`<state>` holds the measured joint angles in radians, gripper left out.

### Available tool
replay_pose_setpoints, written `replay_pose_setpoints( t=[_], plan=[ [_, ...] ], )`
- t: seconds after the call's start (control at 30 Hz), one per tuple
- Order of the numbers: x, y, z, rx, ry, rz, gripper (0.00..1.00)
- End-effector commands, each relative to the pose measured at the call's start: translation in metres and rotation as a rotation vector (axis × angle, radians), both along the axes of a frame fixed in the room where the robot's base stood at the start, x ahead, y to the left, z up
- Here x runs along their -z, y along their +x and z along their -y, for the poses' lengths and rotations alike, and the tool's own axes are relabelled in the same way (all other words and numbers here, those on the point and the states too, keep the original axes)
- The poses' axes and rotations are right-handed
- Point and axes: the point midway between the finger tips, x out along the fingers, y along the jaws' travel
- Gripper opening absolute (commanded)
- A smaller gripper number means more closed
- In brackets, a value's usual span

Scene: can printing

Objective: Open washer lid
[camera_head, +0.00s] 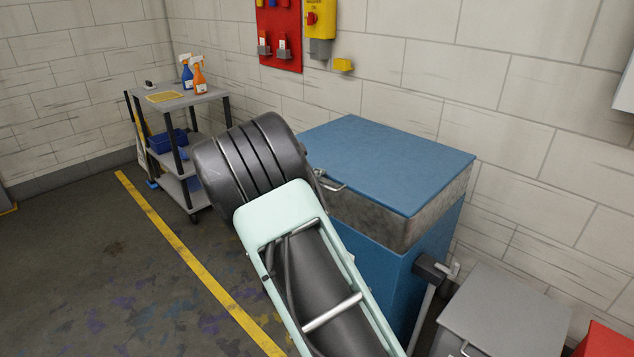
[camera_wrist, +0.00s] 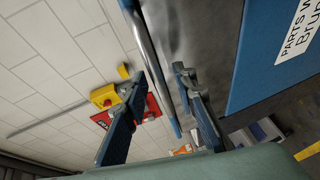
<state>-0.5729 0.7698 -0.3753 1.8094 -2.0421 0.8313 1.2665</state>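The washer is a blue box with a grey metal upper band and a flat blue lid (camera_head: 400,160), which is down in the head view. A small metal handle (camera_head: 333,187) shows at the lid's front edge, just beside the end of my arm. In the wrist view, my gripper (camera_wrist: 165,65) is open, with one dark finger on each side of a thin silver and blue strip that looks like the lid's edge. I cannot tell whether the fingers touch it. The washer's blue front (camera_wrist: 275,55) carries a white label. My arm hides most of my gripper in the head view.
A grey cart (camera_head: 185,100) with blue and orange spray bottles stands at the left. A red wall panel (camera_head: 279,35) and a yellow box (camera_head: 320,18) hang behind. A grey cabinet (camera_head: 505,310) stands right of the washer. The floor at left is clear.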

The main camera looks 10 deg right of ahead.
Motion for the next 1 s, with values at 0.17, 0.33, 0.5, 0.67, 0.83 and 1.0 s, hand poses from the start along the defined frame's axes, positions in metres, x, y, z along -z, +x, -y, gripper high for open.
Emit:
replay_pose_setpoints(
  t=[0.17,0.33,0.5,0.67,0.83,1.0],
  plan=[
    [0.0002,0.0007,0.0005,0.0,0.0,0.0,0.26],
    [0.0001,0.0005,0.0005,0.0,0.0,0.0,0.15],
    [0.0001,0.0004,0.0005,0.0,0.0,0.0,0.0],
    [0.0001,0.0004,0.0005,0.0,0.0,0.0,0.0],
    [0.0001,0.0004,0.0003,0.0,0.0,0.0,0.0],
    [-0.0063,0.0005,0.0008,0.001,0.008,-0.004,0.0]
  ],
)
